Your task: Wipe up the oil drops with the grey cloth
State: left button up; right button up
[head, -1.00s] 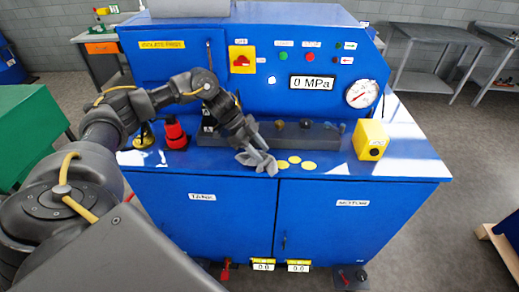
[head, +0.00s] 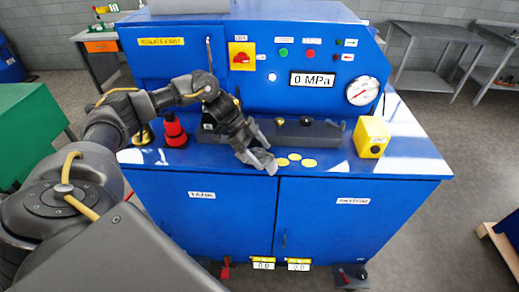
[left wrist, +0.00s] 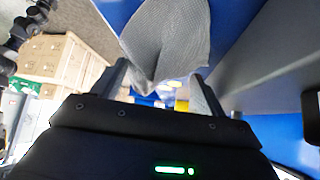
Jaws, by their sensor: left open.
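The grey cloth (head: 262,161) is at the tip of my left gripper (head: 253,150), at the front of the blue bench top. The left wrist view shows the cloth (left wrist: 168,35) bunched just past and between the fingertips of my left gripper (left wrist: 160,78). The fingers stand apart, one on each side of it; I cannot tell whether they touch it. Three flat yellow oil drops lie just right of the cloth: one (head: 283,162) closest, one (head: 295,157) behind it and one (head: 309,164) farthest right. My right gripper is not in view.
A dark block with knobs (head: 325,133) stands behind the drops. A yellow box (head: 371,137) is to the right and a red-and-black lamp-shaped part (head: 175,132) to the left. The blue panel with a gauge (head: 362,91) rises behind. The top's front right is clear.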

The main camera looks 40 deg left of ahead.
pick_arm(q)
jog(key=shift+f, duration=0.35)
grip_shut()
dwell(0.5)
jog(key=shift+r, duration=0.1)
